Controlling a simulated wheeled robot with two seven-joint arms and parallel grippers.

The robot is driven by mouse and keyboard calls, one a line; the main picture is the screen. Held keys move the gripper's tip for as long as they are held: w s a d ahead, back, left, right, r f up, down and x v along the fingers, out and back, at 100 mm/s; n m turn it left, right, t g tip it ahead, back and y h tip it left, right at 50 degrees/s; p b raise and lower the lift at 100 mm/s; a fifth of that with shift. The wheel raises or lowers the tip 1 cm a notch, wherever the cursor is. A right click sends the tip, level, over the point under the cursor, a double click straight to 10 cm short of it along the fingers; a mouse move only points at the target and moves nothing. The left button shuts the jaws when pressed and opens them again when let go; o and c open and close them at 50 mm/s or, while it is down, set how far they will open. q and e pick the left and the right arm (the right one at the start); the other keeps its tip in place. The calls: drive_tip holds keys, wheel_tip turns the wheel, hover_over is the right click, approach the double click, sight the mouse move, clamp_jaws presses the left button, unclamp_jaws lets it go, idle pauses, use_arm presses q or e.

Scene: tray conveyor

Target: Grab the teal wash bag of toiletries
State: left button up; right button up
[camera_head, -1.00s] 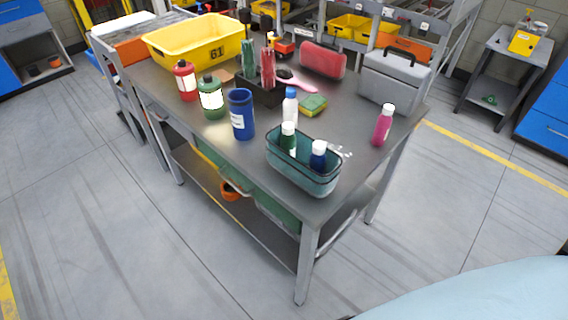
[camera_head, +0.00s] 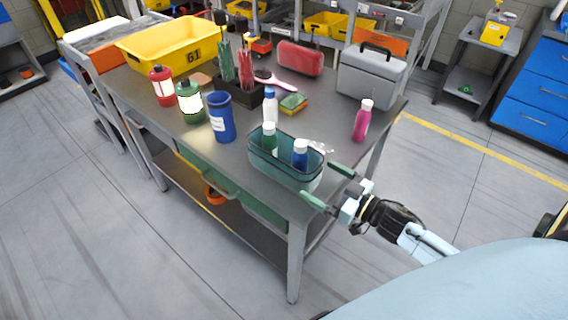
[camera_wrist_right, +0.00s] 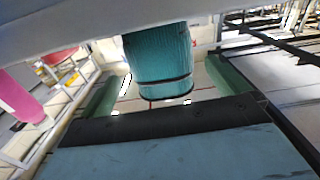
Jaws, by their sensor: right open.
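The teal wash bag (camera_head: 284,172) stands at the table's front right corner, an open-topped translucent container. A green bottle (camera_head: 269,139) and a blue bottle (camera_head: 300,155), both white-capped, stand in it. My right gripper (camera_head: 327,184) is open and empty, just right of the bag's right end, its green fingers pointing at it. In the right wrist view the bag (camera_wrist_right: 158,62) appears ahead, between the spread fingers (camera_wrist_right: 165,88); I cannot tell whether they touch it. My left gripper is not in view.
A pink bottle (camera_head: 362,120) stands right of the bag. A white bottle (camera_head: 270,106) and a blue tumbler (camera_head: 221,117) stand behind and left of it. A grey toolbox (camera_head: 371,78) is at the back right.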

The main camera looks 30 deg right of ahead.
sight(299, 169)
drive_tip(key=x, duration=0.7)
drive_tip(key=shift+w+a+f, duration=0.15)
drive_tip(key=shift+w, duration=0.2)
